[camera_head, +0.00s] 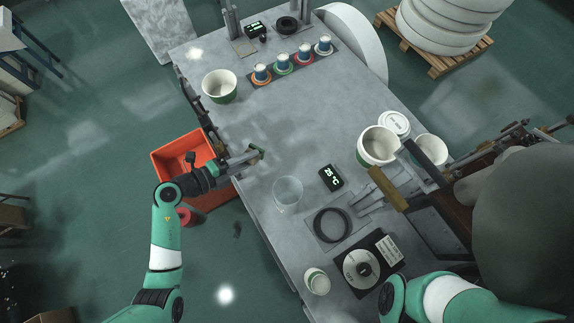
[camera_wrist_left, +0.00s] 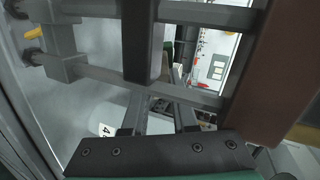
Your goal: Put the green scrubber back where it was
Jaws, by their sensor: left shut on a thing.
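My left gripper (camera_head: 251,157) is over the left edge of the grey table, beside the orange bin. It is shut on a small dark green piece (camera_head: 260,151) at its fingertips, which looks like the green scrubber. In the left wrist view, grey bars and a brown block cross in front of the fingers (camera_wrist_left: 160,105). A sliver of green (camera_wrist_left: 168,50) shows beyond the fingers there, and most of the piece is hidden.
The orange bin (camera_head: 161,158) stands left of the table (camera_head: 250,125). A clear cup (camera_head: 288,192), a display (camera_head: 331,178) and a black ring (camera_head: 332,225) are to the right of my left gripper. A white cup (camera_head: 220,86) stands farther back. A machine (camera_head: 440,225) takes up the right side.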

